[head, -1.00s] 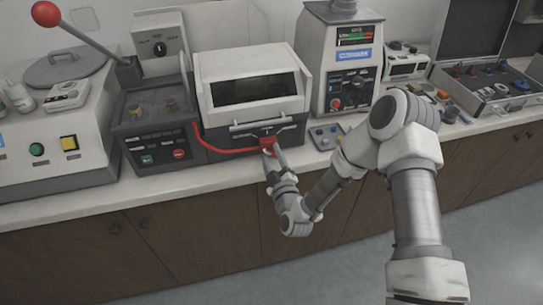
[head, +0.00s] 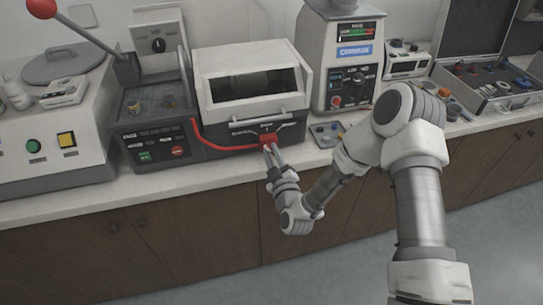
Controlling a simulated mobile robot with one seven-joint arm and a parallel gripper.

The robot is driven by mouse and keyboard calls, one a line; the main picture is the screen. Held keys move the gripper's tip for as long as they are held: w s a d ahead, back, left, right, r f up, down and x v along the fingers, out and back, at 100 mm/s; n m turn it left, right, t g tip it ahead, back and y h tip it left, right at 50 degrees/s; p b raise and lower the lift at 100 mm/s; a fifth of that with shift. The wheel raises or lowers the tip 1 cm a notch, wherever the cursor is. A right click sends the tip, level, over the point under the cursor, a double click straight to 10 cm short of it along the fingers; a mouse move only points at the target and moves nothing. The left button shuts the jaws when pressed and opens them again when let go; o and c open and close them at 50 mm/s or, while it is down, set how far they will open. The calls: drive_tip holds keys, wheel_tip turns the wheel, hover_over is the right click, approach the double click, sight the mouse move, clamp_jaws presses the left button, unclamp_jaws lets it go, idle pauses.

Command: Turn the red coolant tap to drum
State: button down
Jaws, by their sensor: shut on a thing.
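The red coolant tap (head: 267,139) is on the front of the white and dark machine (head: 250,84) in the middle of the counter. A red hose (head: 228,147) runs from the tap to the left and up the machine's left side. My gripper (head: 269,149) reaches up from below and is shut on the tap. The fingers cover the lower part of the tap. Markings beside the tap are too small to read, so its exact setting cannot be told.
A press with a red-knobbed lever (head: 41,9) stands at the left. A control unit with a lit display (head: 345,62) stands to the right. A small tray (head: 327,133) lies right of the tap. An open case (head: 489,82) is at the far right.

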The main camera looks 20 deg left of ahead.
drive_tip(key=m+b, duration=0.3)
drive_tip(key=shift+f, duration=0.15)
drive_tip(key=shift+d+m+b, duration=0.1)
drive_tip(key=shift+m+b, duration=1.5)
drive_tip(key=shift+m, duration=0.5)
drive_tip(key=shift+r, duration=0.2)
drive_tip(key=c, duration=0.8)
unclamp_jaws()
drive_tip(key=shift+o, duration=0.2)
